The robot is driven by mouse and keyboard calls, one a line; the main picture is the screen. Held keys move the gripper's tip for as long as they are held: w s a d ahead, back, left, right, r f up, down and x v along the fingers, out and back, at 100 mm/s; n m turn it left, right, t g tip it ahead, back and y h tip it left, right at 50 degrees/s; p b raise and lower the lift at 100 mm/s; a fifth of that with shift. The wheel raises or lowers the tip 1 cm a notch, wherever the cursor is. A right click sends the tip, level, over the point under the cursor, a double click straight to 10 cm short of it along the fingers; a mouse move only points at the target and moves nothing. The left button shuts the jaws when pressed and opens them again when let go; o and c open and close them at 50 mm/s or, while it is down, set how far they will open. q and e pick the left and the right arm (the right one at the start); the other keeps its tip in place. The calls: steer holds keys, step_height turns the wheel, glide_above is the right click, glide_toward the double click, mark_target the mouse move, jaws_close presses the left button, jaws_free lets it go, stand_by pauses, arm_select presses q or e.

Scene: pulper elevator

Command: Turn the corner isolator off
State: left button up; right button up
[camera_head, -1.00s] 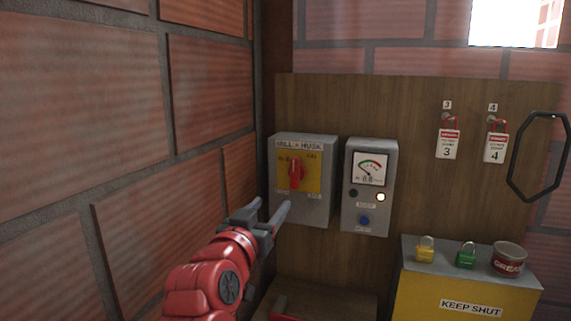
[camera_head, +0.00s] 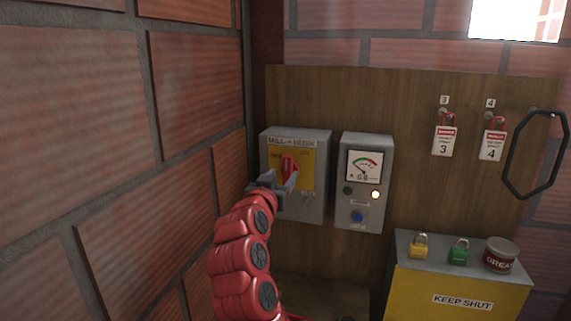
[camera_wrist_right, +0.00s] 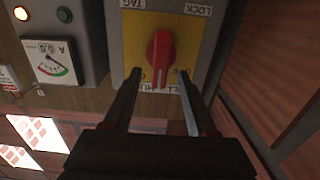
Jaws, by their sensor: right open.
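The corner isolator is a grey box (camera_head: 318,205) with a yellow plate and a red rotary handle (camera_head: 289,165), labelled "MILL + HUSK", on the wooden board by the brick corner. In the right wrist view its red handle (camera_wrist_right: 159,58) sits on the yellow plate (camera_wrist_right: 196,30), with that picture upside down. My right gripper (camera_head: 279,181) is open in front of the isolator. In the wrist view its two fingers (camera_wrist_right: 155,92) reach toward the plate on either side of the handle's near end; whether they touch it I cannot tell. My left gripper is not in view.
A grey meter box (camera_head: 347,215) with a lit lamp and blue button stands just right of the isolator. Tags 3 (camera_head: 444,140) and 4 (camera_head: 491,145) hang further right, beside a black ring (camera_head: 511,155). A yellow box (camera_head: 412,291) carries padlocks and a red tin (camera_head: 501,256). A brick wall (camera_head: 80,120) is close on the left.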

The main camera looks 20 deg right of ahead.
mark_target(286, 170)
steer(key=shift+p+x, duration=0.4)
steer(key=shift+x, duration=1.4)
jaws_close()
